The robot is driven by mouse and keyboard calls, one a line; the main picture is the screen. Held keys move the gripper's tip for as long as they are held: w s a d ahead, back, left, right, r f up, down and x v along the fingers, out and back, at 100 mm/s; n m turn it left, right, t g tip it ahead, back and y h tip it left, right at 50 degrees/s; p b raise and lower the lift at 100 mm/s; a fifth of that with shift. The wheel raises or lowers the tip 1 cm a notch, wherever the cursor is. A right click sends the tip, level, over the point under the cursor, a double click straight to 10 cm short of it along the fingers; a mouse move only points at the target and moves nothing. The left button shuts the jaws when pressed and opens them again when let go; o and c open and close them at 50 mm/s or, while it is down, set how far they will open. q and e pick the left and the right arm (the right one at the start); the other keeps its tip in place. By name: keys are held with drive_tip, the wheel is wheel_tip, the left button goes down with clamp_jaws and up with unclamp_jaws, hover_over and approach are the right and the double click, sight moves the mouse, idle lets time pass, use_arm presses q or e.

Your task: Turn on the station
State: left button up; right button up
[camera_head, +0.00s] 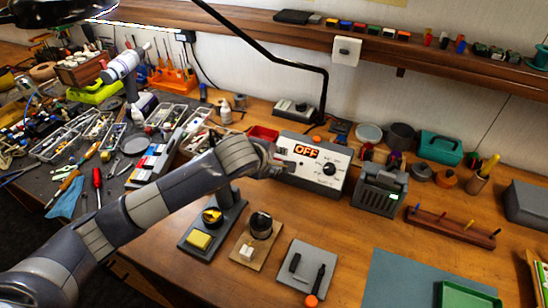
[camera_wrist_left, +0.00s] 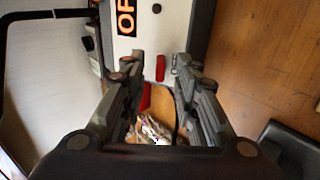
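The station (camera_head: 340,178) is a white box near the back of the wooden bench. Its display (camera_head: 306,151) reads OFF in orange, and a black knob (camera_head: 329,169) sits to the right. My left gripper (camera_head: 278,160) is at the station's left end and covers part of its front. In the left wrist view the gripper (camera_wrist_left: 160,62) is open, with its two fingers apart in front of the white panel (camera_wrist_left: 152,28). A small red part (camera_wrist_left: 160,68), perhaps a switch, shows between the fingertips. Whether the fingers touch the panel is unclear. My right gripper is out of view.
A grey slotted unit (camera_head: 380,190) stands right of the station. A soldering iron stand (camera_head: 212,222), a spool holder (camera_head: 257,235) and a grey tray (camera_head: 306,270) lie in front. A black lamp arm (camera_head: 324,95) rises behind. Open bench lies in front of the station's right side.

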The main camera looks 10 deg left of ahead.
use_arm(q)
clamp_jaws()
drive_tip(key=shift+w+r, duration=0.1)
drive_tip(key=shift+r, duration=0.05)
drive_tip(key=shift+w+d+r+g+p, duration=0.1)
drive_tip(key=shift+w+r+g+p, duration=0.25)
drive_tip(key=shift+g, duration=0.45)
drive_tip(key=shift+w+r+g+y, duration=0.15)
drive_tip(key=shift+w+g+y, duration=0.15)
drive_tip(key=shift+g, duration=0.5)
drive_tip(key=g, duration=0.1)
drive_tip(key=w+g, duration=0.1)
drive_tip(key=shift+d+r+g+y, duration=0.1)
drive_tip(key=shift+d+g+y, duration=0.05)
drive_tip(key=shift+g+y, duration=0.2)
drive_tip(key=shift+w+d+g+y+b, duration=0.15)
drive_tip(key=shift+w+g+b, duration=0.25)
drive_tip(key=shift+g, duration=0.4)
drive_tip(key=shift+w+g+y+b, duration=0.1)
drive_tip(key=shift+w+g+b, duration=0.1)
drive_tip(key=shift+g+b, duration=0.45)
drive_tip(key=shift+w+r+g, duration=0.1)
drive_tip(key=shift+g, duration=0.3)
